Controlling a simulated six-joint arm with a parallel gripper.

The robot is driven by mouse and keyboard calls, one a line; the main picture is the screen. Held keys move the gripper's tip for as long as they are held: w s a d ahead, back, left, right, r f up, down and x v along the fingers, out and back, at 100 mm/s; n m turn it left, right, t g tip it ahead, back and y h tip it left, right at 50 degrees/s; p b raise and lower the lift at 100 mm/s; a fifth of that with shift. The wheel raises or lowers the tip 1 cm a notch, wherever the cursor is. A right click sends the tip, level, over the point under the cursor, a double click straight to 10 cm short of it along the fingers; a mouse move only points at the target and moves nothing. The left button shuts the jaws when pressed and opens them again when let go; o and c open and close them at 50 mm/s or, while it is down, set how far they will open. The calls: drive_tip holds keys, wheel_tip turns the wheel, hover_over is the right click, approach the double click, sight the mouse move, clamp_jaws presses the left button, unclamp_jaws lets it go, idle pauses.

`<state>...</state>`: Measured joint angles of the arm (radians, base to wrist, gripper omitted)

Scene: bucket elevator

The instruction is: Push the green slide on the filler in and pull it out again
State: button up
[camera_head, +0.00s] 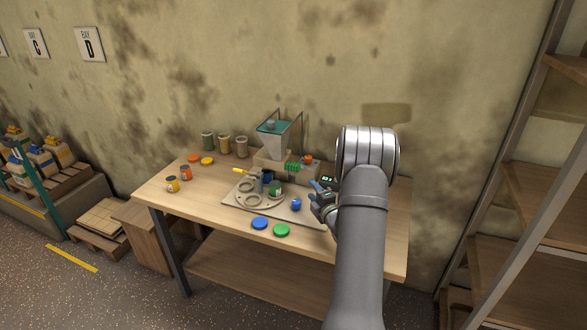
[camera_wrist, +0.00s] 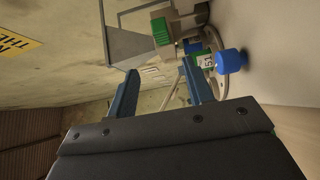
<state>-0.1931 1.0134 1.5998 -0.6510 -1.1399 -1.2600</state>
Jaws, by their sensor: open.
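The filler (camera_head: 275,145) stands at the back of the table, with a clear hopper above a light body. Its green slide (camera_head: 291,166) sticks out at the front of the body. In the wrist view the green slide (camera_wrist: 160,30) shows sideways, beyond the fingertips and near the top of the picture. My gripper (camera_head: 320,190) is to the right of and in front of the filler, above the board. In the wrist view my gripper (camera_wrist: 160,82) has its two blue fingers apart with nothing between them. It is not touching the slide.
Blue (camera_head: 259,223) and green (camera_head: 281,230) lids lie at the front edge. Small jars stand left. A shelf rack (camera_head: 530,200) is at right.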

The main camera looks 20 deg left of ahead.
sight(296, 170)
drive_tip(key=x, duration=1.7)
drive_tip(key=shift+a+f, duration=0.15)
clamp_jaws()
